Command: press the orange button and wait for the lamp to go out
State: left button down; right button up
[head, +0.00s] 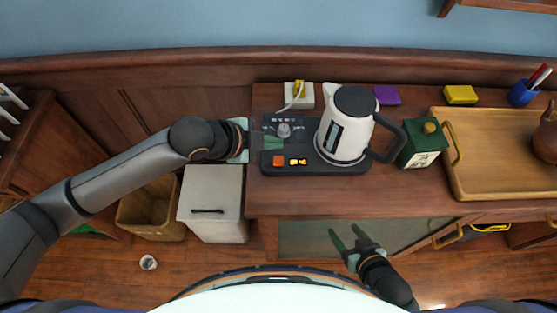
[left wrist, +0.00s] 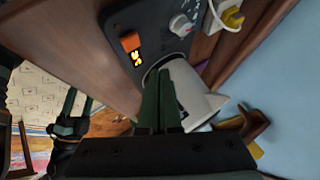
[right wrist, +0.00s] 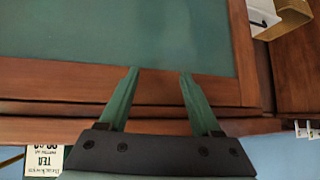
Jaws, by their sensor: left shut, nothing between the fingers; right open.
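The orange button (head: 278,161) is on the front left of the dark kettle base (head: 310,170); it also shows in the left wrist view (left wrist: 130,41). Beside it the lamp (head: 298,161) glows yellow-orange, also lit in the left wrist view (left wrist: 137,58). The white kettle (head: 343,125) stands upright on the base. My left gripper (head: 276,143) is shut and empty above the base's left part, just behind the button in the head view and apart from it in the left wrist view. My right gripper (head: 346,232) is open and empty in front of the cabinet.
A grey dial (head: 284,130) sits behind the button. A white socket with a yellow plug (head: 299,92) is at the back. A green tea tin (head: 423,146) and wooden tray (head: 480,184) stand right of the kettle. A cabinet's glass front (head: 300,238) is below the counter.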

aim_at(274, 162)
pick_arm(q)
notch_tip(274, 162, down, 2)
jog(key=shift+b, duration=0.6)
jog(key=shift+f, duration=0.35)
jog(key=shift+f+b, duration=0.3)
jog(key=shift+f, duration=0.25)
pick_arm(e)
notch_tip(274, 162, down, 3)
jog(key=shift+r, duration=0.1)
pick_arm(q)
jog(key=shift+f, duration=0.1)
dwell(0.4)
jog(key=shift+f, duration=0.35)
